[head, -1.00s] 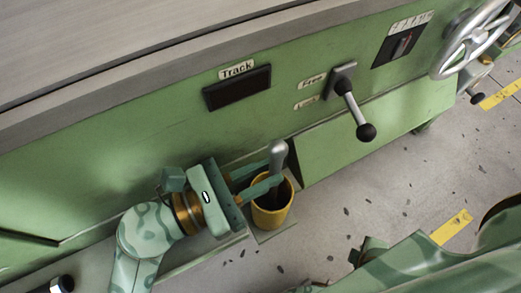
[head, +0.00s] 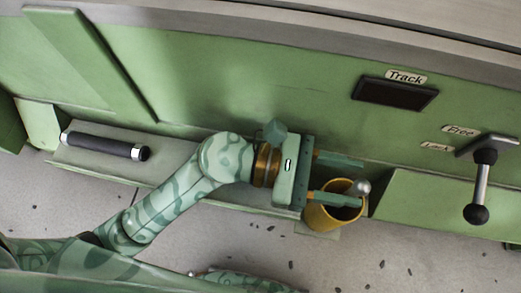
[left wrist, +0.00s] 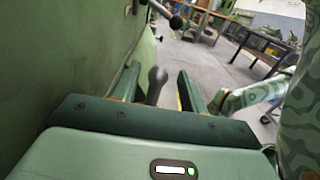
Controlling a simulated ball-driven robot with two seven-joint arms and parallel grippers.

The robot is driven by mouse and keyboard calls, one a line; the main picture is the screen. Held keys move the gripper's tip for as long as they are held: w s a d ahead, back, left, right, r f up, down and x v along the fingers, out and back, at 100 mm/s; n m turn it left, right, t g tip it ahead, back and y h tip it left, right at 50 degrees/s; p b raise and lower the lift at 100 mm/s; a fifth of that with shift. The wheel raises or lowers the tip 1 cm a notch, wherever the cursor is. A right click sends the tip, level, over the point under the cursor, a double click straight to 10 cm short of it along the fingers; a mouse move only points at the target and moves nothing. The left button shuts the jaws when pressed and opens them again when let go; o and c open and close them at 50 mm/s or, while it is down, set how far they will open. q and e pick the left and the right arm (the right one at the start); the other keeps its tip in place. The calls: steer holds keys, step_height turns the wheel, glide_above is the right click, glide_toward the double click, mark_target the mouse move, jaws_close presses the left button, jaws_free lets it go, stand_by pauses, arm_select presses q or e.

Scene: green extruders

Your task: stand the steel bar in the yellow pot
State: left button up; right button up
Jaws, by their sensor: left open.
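The yellow pot (head: 328,219) stands on the low ledge against the green machine in the head view. The grey steel bar (head: 362,188) has its rounded top above the pot's far right rim; its lower part is hidden inside the pot. My left gripper (head: 354,181) is open, its two fingers reaching over the pot on either side of the bar. In the left wrist view the bar (left wrist: 157,82) rises between the spread fingers, with a gap visible on both sides. My right gripper is not clearly seen.
A black cylinder with silver ends (head: 105,146) lies on the ledge to the left. A lever with a black knob (head: 476,214) sticks out from the machine at the right. The speckled floor (head: 390,265) is clear in front. Workbenches (left wrist: 265,45) stand far off in the left wrist view.

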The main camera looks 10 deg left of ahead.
arm_select(q)
steer(key=a, duration=0.5)
steer(key=a+p, duration=0.1)
steer(key=a, duration=0.4)
steer(key=a+p, duration=0.1)
steer(key=a, duration=0.4)
steer(key=shift+s+a, duration=0.25)
arm_select(e)
steer(key=s+f+g, duration=0.1)
steer(key=s+f, duration=0.4)
steer(key=s, duration=0.1)
steer(key=shift+f, duration=0.2)
arm_select(q)
steer(key=shift+r, duration=0.1)
